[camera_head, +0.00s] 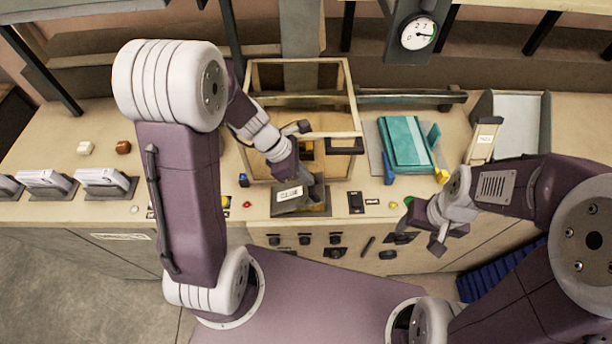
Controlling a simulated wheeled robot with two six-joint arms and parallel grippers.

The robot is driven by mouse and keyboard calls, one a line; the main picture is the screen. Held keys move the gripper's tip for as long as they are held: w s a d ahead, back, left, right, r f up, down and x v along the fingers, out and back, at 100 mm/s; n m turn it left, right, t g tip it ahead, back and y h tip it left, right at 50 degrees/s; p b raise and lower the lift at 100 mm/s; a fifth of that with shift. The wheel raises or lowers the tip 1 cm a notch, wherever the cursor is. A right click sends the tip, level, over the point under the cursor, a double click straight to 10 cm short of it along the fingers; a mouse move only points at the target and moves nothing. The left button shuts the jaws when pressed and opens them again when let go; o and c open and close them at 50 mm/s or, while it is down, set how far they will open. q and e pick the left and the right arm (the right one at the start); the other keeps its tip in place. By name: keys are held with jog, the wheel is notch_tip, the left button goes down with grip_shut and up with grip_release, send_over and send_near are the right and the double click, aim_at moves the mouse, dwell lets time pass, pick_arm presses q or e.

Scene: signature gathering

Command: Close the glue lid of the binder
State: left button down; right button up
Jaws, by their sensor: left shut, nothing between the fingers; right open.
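The binder (347,72) is a wood-edged, clear-sided box frame on the bench. At its front is a dark glue unit (290,208) with a white label reading GLUE. My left gripper (291,172) is shut and empty, reaching down inside the front of the frame, just above and behind the labelled part. Its fingertips overlap the glue unit in this view, so I cannot tell whether they touch it. The lid's exact angle is hard to make out behind the gripper. My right gripper (424,226) is open and empty in front of the bench's right part.
A teal book (405,142) lies on a grey board right of the binder. A grey tray (519,115) stands further right. Paper stacks (104,177) sit at the left. A dial gauge (418,33) hangs above. The bench left of the binder has free room.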

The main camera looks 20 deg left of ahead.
aim_at(324, 189)
pick_arm(q)
jog(key=shift+s, duration=0.1)
jog(key=shift+d+f+y+p, duration=0.15)
jog(key=shift+d+y+p, duration=0.3)
jog(key=shift+p, duration=0.35)
jog(key=shift+w+d+f+g+y+p, duration=0.15)
jog(key=shift+w+d+f+y+p, duration=0.05)
jog(key=shift+d+f, duration=0.2)
jog(key=shift+w+d+f+g+y+p, duration=0.2)
jog(key=shift+d+f, duration=0.1)
jog(key=shift+f, duration=0.1)
jog(key=f, duration=0.1)
jog(key=d+b, duration=0.1)
jog(key=d+f, duration=0.1)
jog(key=shift+w+f+b, duration=0.25)
jog(key=shift+f+b, duration=0.05)
jog(key=shift+f, duration=0.05)
jog(key=b+x, duration=0.1)
jog(key=x, duration=0.1)
jog(key=shift+s+d+f+b, duration=0.15)
jog(key=shift+d+f+b, duration=0.1)
jog(key=shift+d+b, duration=0.05)
